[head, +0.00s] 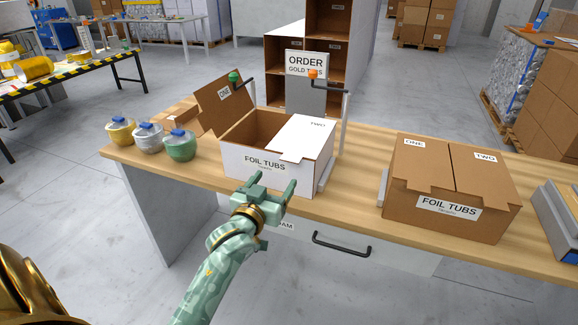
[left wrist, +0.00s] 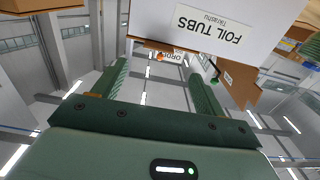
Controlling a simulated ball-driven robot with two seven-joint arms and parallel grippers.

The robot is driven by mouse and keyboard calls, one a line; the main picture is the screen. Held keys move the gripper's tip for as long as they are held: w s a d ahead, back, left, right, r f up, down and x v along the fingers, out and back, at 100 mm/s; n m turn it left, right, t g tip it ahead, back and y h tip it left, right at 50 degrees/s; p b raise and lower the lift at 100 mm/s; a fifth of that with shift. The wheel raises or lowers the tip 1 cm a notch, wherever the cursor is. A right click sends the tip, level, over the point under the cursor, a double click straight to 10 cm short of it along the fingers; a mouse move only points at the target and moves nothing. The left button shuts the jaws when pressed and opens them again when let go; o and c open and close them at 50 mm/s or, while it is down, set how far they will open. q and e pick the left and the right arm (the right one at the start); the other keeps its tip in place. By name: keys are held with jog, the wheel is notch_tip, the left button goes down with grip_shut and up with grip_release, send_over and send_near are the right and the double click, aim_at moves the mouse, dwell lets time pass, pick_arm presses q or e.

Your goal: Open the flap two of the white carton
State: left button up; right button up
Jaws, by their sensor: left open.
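The white carton (head: 246,168), labelled FOIL TUBS, stands on the wooden bench. Its flap one (head: 224,102) stands up, showing a brown inside and the label ONE. Its flap two (head: 303,134), white and labelled TWO, lies over the right part of the opening. My left gripper (head: 272,183) is open and empty, just in front of the carton's front wall. In the left wrist view the carton's white front (left wrist: 215,28) appears upside down beyond the open left gripper (left wrist: 158,72). My right gripper is not in view.
A closed brown carton (head: 405,207) stands to the right on the bench (head: 357,170). Tubs with blue tops, including a green one (head: 180,148), stand at left. Levers with a green knob (head: 234,76) and an orange knob (head: 313,73) rise beside the white carton.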

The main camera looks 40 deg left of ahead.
pick_arm(q)
jog(key=b+x, duration=0.2)
jog(key=x, duration=0.7)
jog(key=shift+d+f+b, duration=0.15)
jog(key=shift+f+b, duration=0.05)
jog(key=shift+b, duration=0.1)
jog(key=shift+w+r, duration=0.15)
jog(key=shift+w, duration=0.3)
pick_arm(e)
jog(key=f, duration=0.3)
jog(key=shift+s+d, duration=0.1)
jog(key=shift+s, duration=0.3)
pick_arm(q)
jog(key=shift+c, duration=0.3)
